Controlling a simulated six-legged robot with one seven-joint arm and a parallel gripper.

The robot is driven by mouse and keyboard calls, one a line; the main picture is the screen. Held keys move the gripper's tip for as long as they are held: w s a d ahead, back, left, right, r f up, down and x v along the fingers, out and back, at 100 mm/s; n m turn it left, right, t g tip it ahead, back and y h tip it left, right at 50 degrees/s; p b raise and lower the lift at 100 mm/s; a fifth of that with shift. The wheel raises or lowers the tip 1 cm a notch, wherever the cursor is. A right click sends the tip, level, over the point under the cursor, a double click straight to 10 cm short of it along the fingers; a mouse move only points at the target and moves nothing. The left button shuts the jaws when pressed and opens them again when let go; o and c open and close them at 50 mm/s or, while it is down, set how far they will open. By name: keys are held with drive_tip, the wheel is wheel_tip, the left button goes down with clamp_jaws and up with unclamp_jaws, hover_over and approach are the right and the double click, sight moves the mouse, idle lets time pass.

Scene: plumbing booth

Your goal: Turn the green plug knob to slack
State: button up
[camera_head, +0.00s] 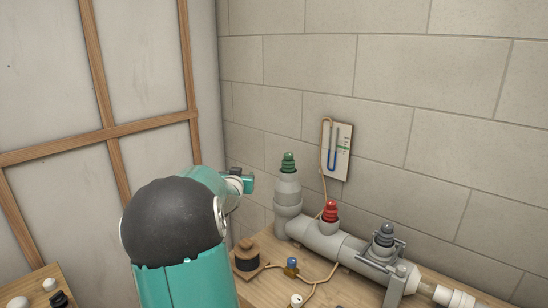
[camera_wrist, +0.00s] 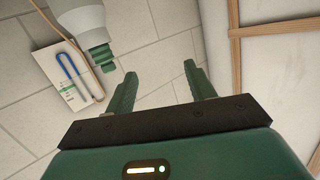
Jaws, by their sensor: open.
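The green plug knob (camera_head: 288,162) sits on top of the upright grey pipe (camera_head: 288,190) at the left end of the pipe run. In the wrist view the knob (camera_wrist: 103,58) shows ridged, at the end of the grey pipe (camera_wrist: 80,20), up and left of my fingers. My gripper (camera_wrist: 160,72) is open, with nothing between its two green fingers. In the head view my gripper (camera_head: 248,183) is left of the knob and slightly lower, apart from it. My arm hides part of its wrist side there.
A red knob (camera_head: 330,210) and a dark grey knob (camera_head: 385,235) stand farther along the pipe. A gauge panel with a blue tube (camera_head: 341,150) hangs on the block wall behind. A wooden bench (camera_head: 345,292) holds a blue-topped fitting (camera_head: 291,264) and a dark-topped wooden piece (camera_head: 246,255).

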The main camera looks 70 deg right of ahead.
sight(289, 159)
drive_tip(key=s+d+m+g+h, duration=0.2)
drive_tip(key=s+d+g+h, duration=0.15)
drive_tip(key=s+d, duration=0.6)
drive_tip(key=shift+y, duration=0.45)
drive_tip(key=d, duration=0.8)
drive_tip(key=s+d, duration=0.1)
drive_tip(key=d, duration=0.3)
drive_tip(key=shift+s+d+f, duration=0.1)
drive_tip(key=shift+d+f, duration=0.05)
drive_tip(key=shift+f, duration=0.1)
drive_tip(key=c, duration=1)
drive_tip(key=shift+o, duration=0.2)
drive_tip(key=shift+s+f+n+t, duration=0.15)
drive_tip(key=shift+s+n+t, duration=0.1)
drive_tip(key=shift+n+t, duration=0.95)
drive_tip(key=shift+t, duration=0.35)
drive_tip(key=shift+w+f+n+t+y, duration=0.15)
drive_tip(key=shift+n+t+y, duration=0.45)
drive_tip(key=shift+n+t, duration=0.65)
drive_tip(key=shift+w+t, duration=0.1)
drive_tip(key=shift+t, duration=0.45)
